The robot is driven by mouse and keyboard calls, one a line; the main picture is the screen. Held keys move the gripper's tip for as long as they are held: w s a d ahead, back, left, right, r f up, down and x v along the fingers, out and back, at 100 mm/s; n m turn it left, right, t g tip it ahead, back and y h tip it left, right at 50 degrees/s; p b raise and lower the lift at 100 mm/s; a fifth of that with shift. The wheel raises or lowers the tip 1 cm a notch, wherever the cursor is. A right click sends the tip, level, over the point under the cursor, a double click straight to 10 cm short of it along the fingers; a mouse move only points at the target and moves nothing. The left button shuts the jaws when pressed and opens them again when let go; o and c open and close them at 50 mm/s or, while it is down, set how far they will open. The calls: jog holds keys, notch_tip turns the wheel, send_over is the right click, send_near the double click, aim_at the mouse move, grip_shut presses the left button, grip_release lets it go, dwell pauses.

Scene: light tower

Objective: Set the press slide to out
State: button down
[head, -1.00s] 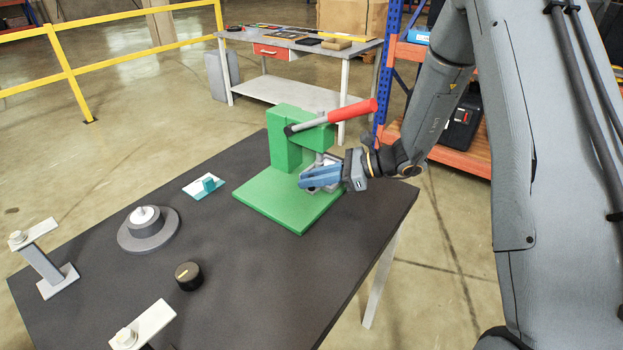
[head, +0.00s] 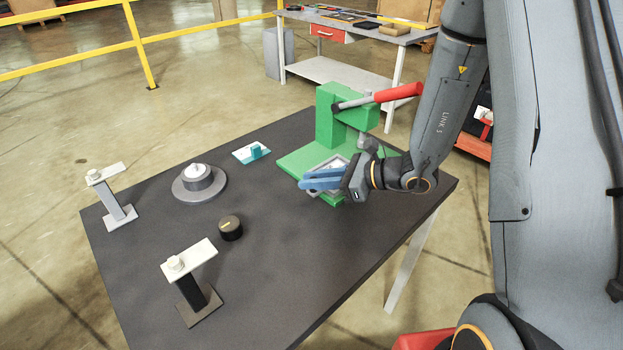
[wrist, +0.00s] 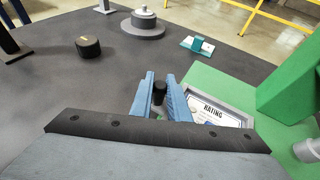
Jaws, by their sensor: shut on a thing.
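The green press (head: 335,118) stands on the dark table, with a red-gripped lever at its top. Its slide (head: 338,160) is a grey-rimmed tray with a white plate marked "RATING", and it also shows in the wrist view (wrist: 220,108). The slide reaches the front-left edge of the press base and seems to overhang it. My gripper (head: 305,182) has its blue fingers shut on the slide's black knob (wrist: 159,86). The fingers and my wrist hide part of the slide in the head view.
A teal switch (head: 254,152), a grey round dial (head: 199,182), a black knob (head: 230,228) and two posts with white tops (head: 190,258) stand left of the press. The table between them is bare. A workbench (head: 350,35) is behind.

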jog(key=c, duration=1.7)
grip_release()
jog(key=shift+s+a, duration=0.2)
jog(key=shift+a, duration=0.05)
jog(key=shift+d, duration=0.15)
jog(key=shift+d+r, duration=0.15)
jog(key=shift+d, duration=0.1)
jog(key=b+v, duration=0.1)
jog(key=v, duration=0.6)
jog(key=shift+s+b, duration=0.15)
jog(key=shift+b, duration=0.15)
